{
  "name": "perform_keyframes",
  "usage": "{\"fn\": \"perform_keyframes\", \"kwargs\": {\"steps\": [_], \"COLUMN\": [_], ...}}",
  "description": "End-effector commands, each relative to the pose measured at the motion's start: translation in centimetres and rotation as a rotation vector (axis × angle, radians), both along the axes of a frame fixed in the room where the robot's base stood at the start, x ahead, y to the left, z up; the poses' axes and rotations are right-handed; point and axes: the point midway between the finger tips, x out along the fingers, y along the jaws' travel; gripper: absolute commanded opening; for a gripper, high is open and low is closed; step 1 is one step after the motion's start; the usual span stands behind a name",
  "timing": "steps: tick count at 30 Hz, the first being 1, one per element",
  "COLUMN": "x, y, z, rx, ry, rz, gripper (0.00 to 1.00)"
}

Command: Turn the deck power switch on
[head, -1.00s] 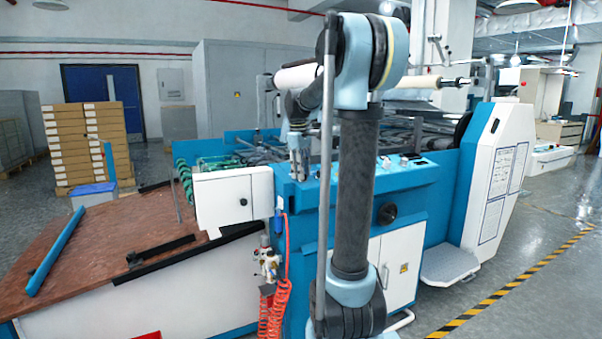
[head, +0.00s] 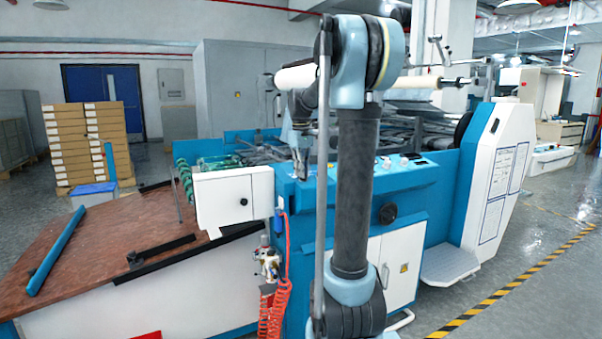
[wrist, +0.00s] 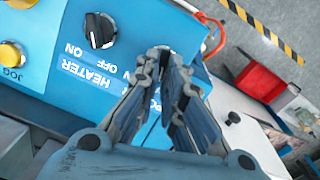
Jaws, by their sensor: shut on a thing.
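The blue control deck (head: 400,185) of the laminating machine stands behind my arm in the head view. My gripper (wrist: 166,58) points down at the deck panel in the wrist view, its fingertips close together at the panel's edge. The fingers are shut on the deck power switch, which they almost wholly hide, along with most of its lettering. To the left of the fingertips is the black heater knob (wrist: 99,30), with HEATER, OFF and ON printed beside it. In the head view my gripper (head: 302,174) is small and low over the deck, left of my upright arm link.
Yellow buttons (wrist: 11,54) sit left of the heater knob, one labelled JOG. An orange-red hose (wrist: 214,38) runs close beside the panel edge. A white cabinet box (head: 232,197) stands left of the deck. Open floor with a striped line (head: 510,287) lies to the right.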

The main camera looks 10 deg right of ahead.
Motion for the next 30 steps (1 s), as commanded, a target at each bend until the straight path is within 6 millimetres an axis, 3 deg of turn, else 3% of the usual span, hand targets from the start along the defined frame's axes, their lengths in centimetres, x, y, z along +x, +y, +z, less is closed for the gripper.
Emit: {"fn": "perform_keyframes", "kwargs": {"steps": [18,30], "x": [0.38,0.37], "y": [-0.88,-1.04], "z": [0.06,0.04], "rx": [0.112,0.156], "ry": [0.034,0.046], "rz": [-0.546,-0.742], "gripper": [0.0,0.0]}}
